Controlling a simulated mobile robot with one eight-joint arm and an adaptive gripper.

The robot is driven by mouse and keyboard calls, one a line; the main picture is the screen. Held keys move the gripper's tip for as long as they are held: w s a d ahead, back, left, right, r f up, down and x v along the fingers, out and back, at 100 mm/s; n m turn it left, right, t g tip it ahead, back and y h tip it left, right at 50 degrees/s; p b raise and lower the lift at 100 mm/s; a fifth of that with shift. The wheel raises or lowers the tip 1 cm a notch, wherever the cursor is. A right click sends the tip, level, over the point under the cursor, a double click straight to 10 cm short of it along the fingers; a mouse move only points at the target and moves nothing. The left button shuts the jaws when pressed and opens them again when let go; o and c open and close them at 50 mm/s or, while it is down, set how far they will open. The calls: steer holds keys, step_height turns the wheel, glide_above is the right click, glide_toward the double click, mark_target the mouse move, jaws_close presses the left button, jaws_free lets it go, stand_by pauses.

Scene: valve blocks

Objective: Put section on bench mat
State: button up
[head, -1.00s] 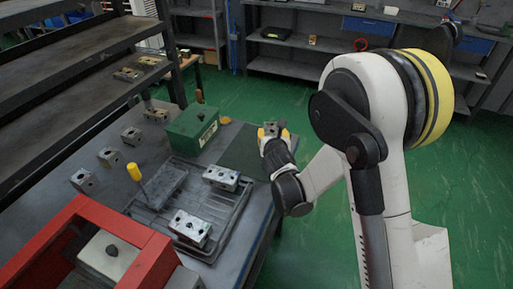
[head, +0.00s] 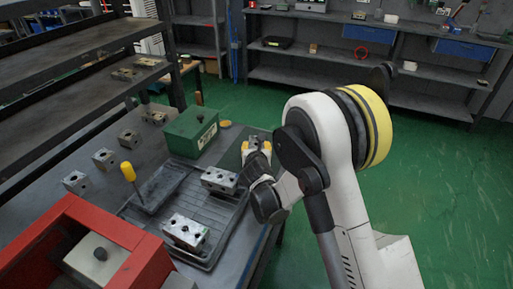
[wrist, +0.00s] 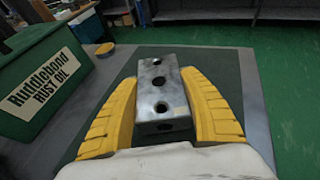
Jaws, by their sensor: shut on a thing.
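My gripper (head: 256,150) is shut on a grey metal valve section with round holes (wrist: 161,95). In the wrist view the section lies between the two yellow fingers, its long side pointing away from me. The bench mat, a dark green sheet (wrist: 200,73), lies below and around the section at the bench's edge. I cannot tell whether the section touches the mat or hangs just above it. In the head view my gripper and arm hide most of the mat.
A green box labelled rust oil (head: 191,133) stands left of my gripper. A ribbed black tray (head: 212,248) holds two metal blocks (head: 220,179) and (head: 186,231). A yellow-handled tool (head: 129,173), loose blocks (head: 103,158) and a red frame (head: 75,240) stand further left. Green floor lies right.

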steer(key=shift+f, duration=0.1)
steer(key=o, duration=1.4)
steer(key=shift+c, duration=0.2)
